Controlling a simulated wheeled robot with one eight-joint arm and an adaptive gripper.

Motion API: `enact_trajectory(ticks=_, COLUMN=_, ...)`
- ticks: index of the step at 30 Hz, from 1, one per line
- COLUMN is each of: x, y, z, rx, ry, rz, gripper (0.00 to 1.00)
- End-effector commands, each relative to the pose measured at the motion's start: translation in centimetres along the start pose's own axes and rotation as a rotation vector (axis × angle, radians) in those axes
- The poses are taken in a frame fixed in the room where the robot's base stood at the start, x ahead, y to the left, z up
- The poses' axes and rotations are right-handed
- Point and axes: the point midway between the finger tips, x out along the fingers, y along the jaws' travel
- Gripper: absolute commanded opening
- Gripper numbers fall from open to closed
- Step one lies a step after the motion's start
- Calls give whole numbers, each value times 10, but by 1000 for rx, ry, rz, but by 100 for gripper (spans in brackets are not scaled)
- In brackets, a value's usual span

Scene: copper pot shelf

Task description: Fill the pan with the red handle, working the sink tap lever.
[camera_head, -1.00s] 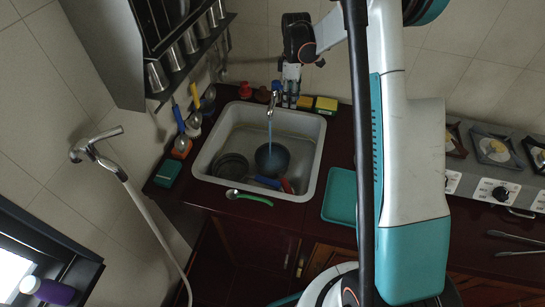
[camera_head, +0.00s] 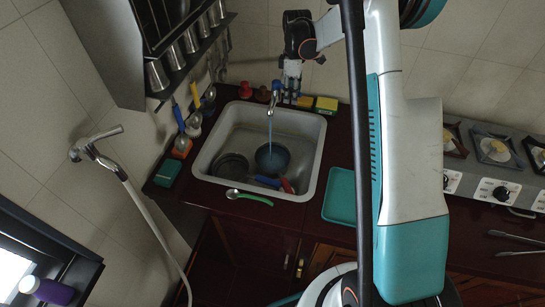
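The pan with the red handle (camera_head: 272,157) sits in the right part of the metal sink (camera_head: 204,160). Its red handle (camera_head: 287,186) points toward the sink's front edge. The tap (camera_head: 274,93) stands at the back of the sink. A thin blue stream of water (camera_head: 270,128) falls from its spout into this pan; the water level is too dark to judge. My gripper (camera_head: 290,92) points down at the tap, just right of the spout. The lever is hard to make out there, so contact with it is unclear. The fingers are too small to read as open or shut.
A second dark pan (camera_head: 231,165) lies left in the sink, and a blue handle (camera_head: 267,181) lies near the red one. A green-handled spoon (camera_head: 250,197) lies at the front edge. A teal tray (camera_head: 340,196) is right of the sink. Sponges and small items line the back.

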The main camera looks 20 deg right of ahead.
Motion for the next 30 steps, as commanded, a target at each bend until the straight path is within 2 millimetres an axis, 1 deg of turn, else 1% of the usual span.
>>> enact_trajectory(ticks=7, x=0, y=13, z=0, rx=1, ry=0, rz=0, gripper=30)
enact_trajectory(ticks=16, x=0, y=14, z=0, rx=1, ry=0, rz=0, gripper=30)
enact_trajectory(ticks=24, x=0, y=27, z=0, rx=1, ry=0, rz=0, gripper=30)
enact_trajectory(ticks=30, x=0, y=28, z=0, rx=1, ry=0, rz=1, gripper=30)
